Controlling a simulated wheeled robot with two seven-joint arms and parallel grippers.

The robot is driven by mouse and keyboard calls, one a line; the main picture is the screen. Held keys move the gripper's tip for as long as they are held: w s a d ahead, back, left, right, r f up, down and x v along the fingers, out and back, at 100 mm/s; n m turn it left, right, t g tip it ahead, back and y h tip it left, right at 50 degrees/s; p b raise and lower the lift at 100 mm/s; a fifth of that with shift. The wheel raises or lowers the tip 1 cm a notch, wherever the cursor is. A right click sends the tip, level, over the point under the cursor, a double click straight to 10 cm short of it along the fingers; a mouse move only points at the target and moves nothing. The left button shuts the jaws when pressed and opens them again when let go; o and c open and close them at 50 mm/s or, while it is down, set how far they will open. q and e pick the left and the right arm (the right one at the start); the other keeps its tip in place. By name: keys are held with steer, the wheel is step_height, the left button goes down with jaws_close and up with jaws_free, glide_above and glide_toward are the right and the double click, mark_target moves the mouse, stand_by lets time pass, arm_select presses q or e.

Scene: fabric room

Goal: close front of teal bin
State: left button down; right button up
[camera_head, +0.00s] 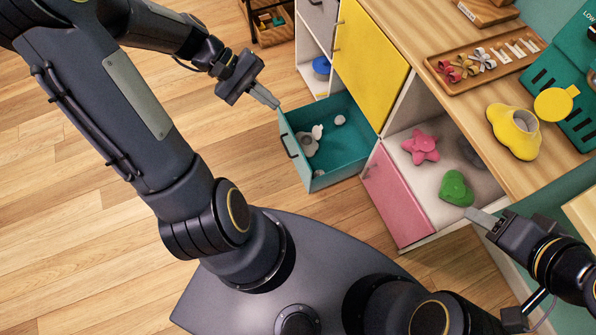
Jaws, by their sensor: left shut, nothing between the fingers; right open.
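The teal bin (350,143) is a drawer in the low cabinet, pulled out over the floor. Its front panel (297,158) faces left and carries a dark handle. White and grey pieces lie inside it. My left gripper (273,101) is shut and empty, with its tip close to the far top corner of the front panel. I cannot tell whether it touches. My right gripper (472,215) is open at the right, beside the green heart (456,189) in the pink-fronted compartment, away from the teal bin.
A yellow door (368,62) stands above the teal bin. A pink front panel (396,196) is folded out nearer me, beside a pink star (421,147). The floor to the left is clear.

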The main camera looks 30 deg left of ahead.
arm_select(q)
steer(key=w+a+f+n+t+h+b, duration=0.1)
steer(key=a+f+n+t+h+b, duration=0.2)
steer(key=f, duration=0.9)
steer(key=w+a+f+n+h+b, duration=0.15)
steer(key=f+n+b, duration=0.3)
steer(key=f, duration=0.75)
steer(key=n+t+y+b, duration=0.3)
steer(key=n+t+b, duration=0.5)
steer(key=n+t, duration=0.15)
glide_toward(304, 160)
steer(key=shift+n, duration=0.4)
steer(key=b+x, duration=0.2)
steer(key=x, duration=0.4)
steer(key=shift+w+d+f, duration=0.15)
steer(key=shift+w+d, duration=0.05)
steer(key=shift+w, duration=0.15)
arm_select(e)
step_height(304, 160, down, 20)
steer(key=shift+r, duration=0.15)
